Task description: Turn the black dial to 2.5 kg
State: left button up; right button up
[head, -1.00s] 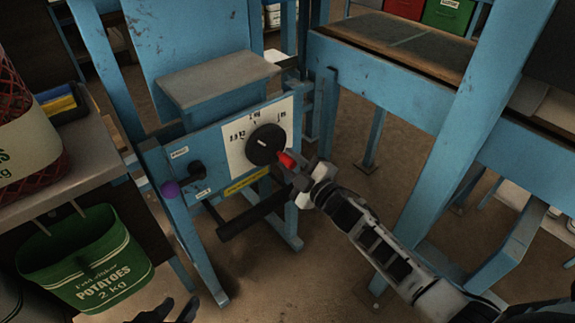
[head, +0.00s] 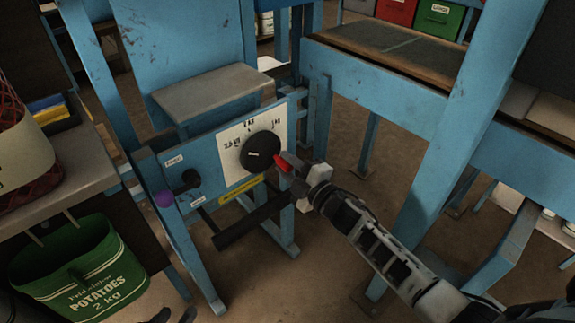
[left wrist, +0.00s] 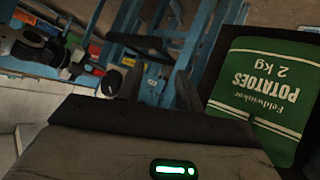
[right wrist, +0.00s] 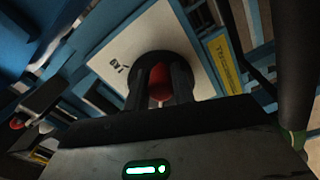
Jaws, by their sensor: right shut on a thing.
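The black dial (head: 261,147) sits on a white scale plate (head: 232,170) on the blue machine's front panel. Its white mark points left and slightly down, near the left label, which seems to read 2.5 kg; other labels stand above and to the right. My right gripper (head: 284,166) is at the dial's lower right. In the right wrist view its dark fingers (right wrist: 161,88) are closed on a red piece (right wrist: 160,80) at the front of the dial (right wrist: 165,60), hiding part of it. My left gripper (head: 174,316) is empty and open at the bottom edge.
A small black knob (head: 186,180) and a purple ball (head: 164,200) are left of the dial. A dark bar (head: 245,224) sticks out below. A green potato sack (head: 80,270) hangs at lower left. A blue post (head: 465,125) stands at right.

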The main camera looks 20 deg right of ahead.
pick_arm(q)
jog(key=shift+w+r, duration=0.15)
pick_arm(e)
jog(key=o, duration=1)
jog(key=shift+s, duration=0.1)
jog(key=shift+s+d, duration=0.15)
jog(key=shift+s, duration=0.1)
pick_arm(q)
jog(key=shift+s+a+g+p, duration=0.3)
jog(key=shift+s+a+p, duration=0.15)
jog(key=shift+p, duration=0.7)
pick_arm(e)
jog(key=v, duration=1.5)
pick_arm(q)
jog(key=shift+r, duration=0.1)
pick_arm(e)
jog(key=shift+s, duration=0.15)
